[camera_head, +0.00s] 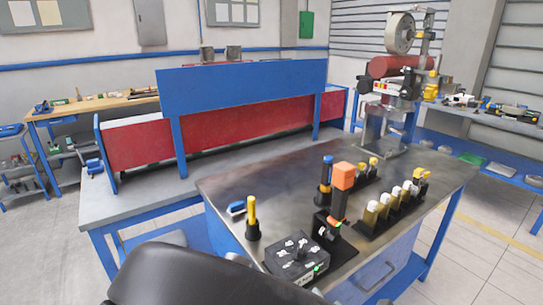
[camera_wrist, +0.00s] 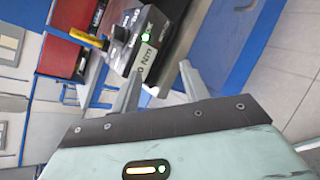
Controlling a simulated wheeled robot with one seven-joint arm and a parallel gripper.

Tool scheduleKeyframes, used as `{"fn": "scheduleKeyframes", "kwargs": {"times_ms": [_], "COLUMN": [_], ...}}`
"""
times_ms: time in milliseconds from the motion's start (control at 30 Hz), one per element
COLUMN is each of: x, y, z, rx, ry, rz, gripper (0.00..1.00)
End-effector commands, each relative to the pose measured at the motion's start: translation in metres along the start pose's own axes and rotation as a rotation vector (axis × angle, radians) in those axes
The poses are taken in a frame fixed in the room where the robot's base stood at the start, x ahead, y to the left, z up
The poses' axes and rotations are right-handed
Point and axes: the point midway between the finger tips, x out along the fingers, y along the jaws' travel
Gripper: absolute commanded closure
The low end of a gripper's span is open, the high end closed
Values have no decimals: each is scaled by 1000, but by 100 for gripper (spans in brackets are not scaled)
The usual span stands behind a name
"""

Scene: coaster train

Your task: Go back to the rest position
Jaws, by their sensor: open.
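My gripper (camera_wrist: 160,86) shows in the wrist view with its two grey fingers spread apart and nothing between them. Just past the fingers is a dark control box (camera_wrist: 150,40) with a lit green light; the gap between them is hard to judge. In the head view, the same box (camera_head: 300,257) sits at the near edge of the metal-topped workbench (camera_head: 290,185). My dark arm link fills the bottom centre of the head view, and the gripper itself is not seen there.
A yellow-handled tool (camera_head: 252,217), an orange-topped black device (camera_head: 343,178) and a rack of several small bottles (camera_head: 392,208) stand close by on the bench. A blue-and-red panelled station (camera_head: 240,105) stands behind. Grey floor (camera_head: 50,250) is open at the left.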

Motion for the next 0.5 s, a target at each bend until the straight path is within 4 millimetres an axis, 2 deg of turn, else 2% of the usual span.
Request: {"fn": "scheduleKeyframes", "kwargs": {"times_ms": [100, 233, 367, 500], "x": [-6, -25, -54, -91], "y": [-12, -13, 4, 32], "z": [-13, -33, -44, -36], "rx": [263, 621, 946, 1223], "ry": [91, 211, 309, 377], "rz": [-161, -387, -607, -822], "gripper": [55, 55, 55, 55]}}
